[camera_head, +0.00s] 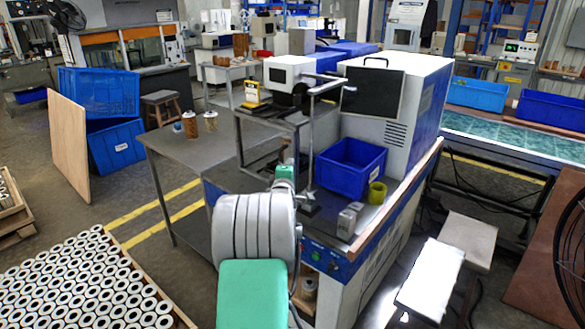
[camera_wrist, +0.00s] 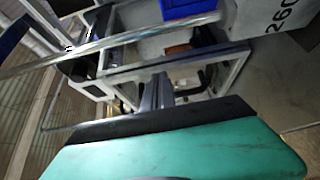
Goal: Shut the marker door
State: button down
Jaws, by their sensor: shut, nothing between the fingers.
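The marker looks to be the large white and blue cabinet (camera_head: 425,85) on the bench at right of centre in the head view. A dark rectangular panel with a handle on top, which looks like its door (camera_head: 372,95), is on the cabinet's front left. I cannot tell how far it stands open. My gripper (camera_wrist: 157,92) shows in the wrist view as two dark fingers close together, shut and empty, beyond the green hand. In the head view my arm hides most of the gripper, near the bench's left side and apart from the panel.
A metal post with a crossbar (camera_head: 328,87) rises left of the panel. A grey table (camera_head: 190,150) stands to the left. Many cartridges (camera_head: 85,285) fill the lower left.

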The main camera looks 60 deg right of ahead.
jog(key=shift+s+a, duration=0.1)
jog(key=v, duration=0.8)
jog(key=w+a+m+t+y+p, duration=0.1)
jog(key=w+a+y, duration=0.3)
jog(key=a, duration=0.5)
jog(key=w+a+m+t+y+p, duration=0.1)
jog(key=w+a+y, duration=0.1)
jog(key=w+a, duration=0.55)
jog(key=w+a+t+y+p, duration=0.1)
jog(key=w+a+y, duration=0.3)
jog(key=a, duration=0.5)
jog(key=s+a+f+m+g+y+p, duration=0.1)
jog(key=a+y, duration=0.1)
jog(key=a, duration=0.9)
jog(key=s+a+g+y+p, duration=0.1)
jog(key=s+a+y, duration=0.15)
jog(key=a, duration=0.85)
jog(key=s+a+g+y+p, duration=0.1)
jog(key=s+a+g+y, duration=0.1)
jog(key=s+a, duration=0.7)
jog(key=shift+a+f+m+g+p, duration=0.3)
jog(key=shift+a+f+g, duration=0.15)
jog(key=shift+a+g, duration=0.4)
jog(key=shift+s+y, duration=0.1)
jog(key=shift+y, duration=0.15)
